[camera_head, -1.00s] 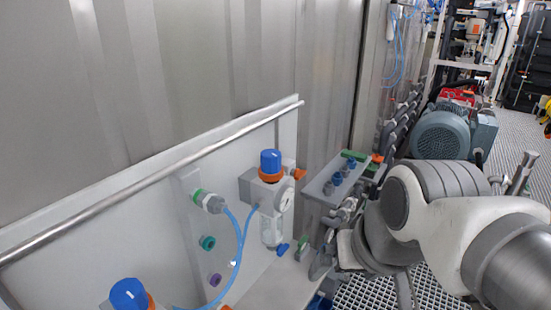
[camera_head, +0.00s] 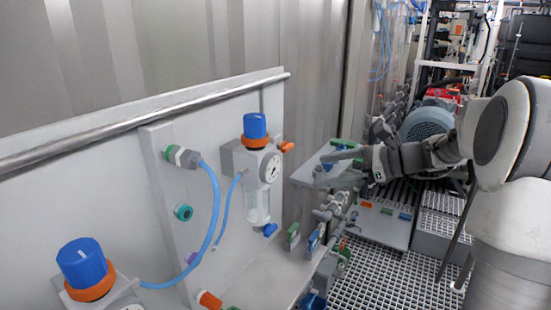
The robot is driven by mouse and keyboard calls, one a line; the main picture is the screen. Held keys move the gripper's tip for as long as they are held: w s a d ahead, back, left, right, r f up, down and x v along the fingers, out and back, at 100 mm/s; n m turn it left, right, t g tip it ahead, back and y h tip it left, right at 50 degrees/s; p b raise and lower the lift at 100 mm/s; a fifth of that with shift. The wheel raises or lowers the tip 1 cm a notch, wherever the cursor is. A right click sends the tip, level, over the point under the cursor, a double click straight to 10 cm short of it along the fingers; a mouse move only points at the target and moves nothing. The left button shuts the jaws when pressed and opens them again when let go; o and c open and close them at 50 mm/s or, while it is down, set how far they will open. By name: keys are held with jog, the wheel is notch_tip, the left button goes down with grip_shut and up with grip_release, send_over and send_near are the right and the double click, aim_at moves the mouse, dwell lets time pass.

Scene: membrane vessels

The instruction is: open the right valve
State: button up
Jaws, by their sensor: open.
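My gripper (camera_head: 332,168) reaches in from the right with its two dark fingers pointing left, one above the other and apart. It is open over the grey raised shelf (camera_head: 305,172), and I see nothing held between the fingers. Below it is a row of small valves and pipe fittings (camera_head: 333,212). A green lever (camera_head: 292,232) and a blue lever (camera_head: 314,240) stand side by side at the front of these. The frames do not make clear which one is the right valve. Part of the shelf top, with a blue knob, is hidden behind the fingers.
A white panel (camera_head: 110,165) with a metal rail (camera_head: 150,120) stands at left. It carries a blue-capped regulator with a gauge (camera_head: 255,126), another blue knob (camera_head: 82,262) and a blue hose (camera_head: 213,205). A motor (camera_head: 425,124) stands behind my arm. Grating floor (camera_head: 375,275) lies below.

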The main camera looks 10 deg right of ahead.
jog(key=w+d+f+m+t+y+b, duration=0.15)
jog(key=w+d+m+t, duration=0.25)
jog(key=d, duration=0.5)
send_near(290, 147)
jog(key=shift+m, duration=0.3)
jog(key=b+x, duration=0.1)
jog(key=x, duration=0.7)
jog(key=shift+w+a+f, duration=0.15)
jog(key=shift+w, duration=0.2)
jog(key=c, duration=1.4)
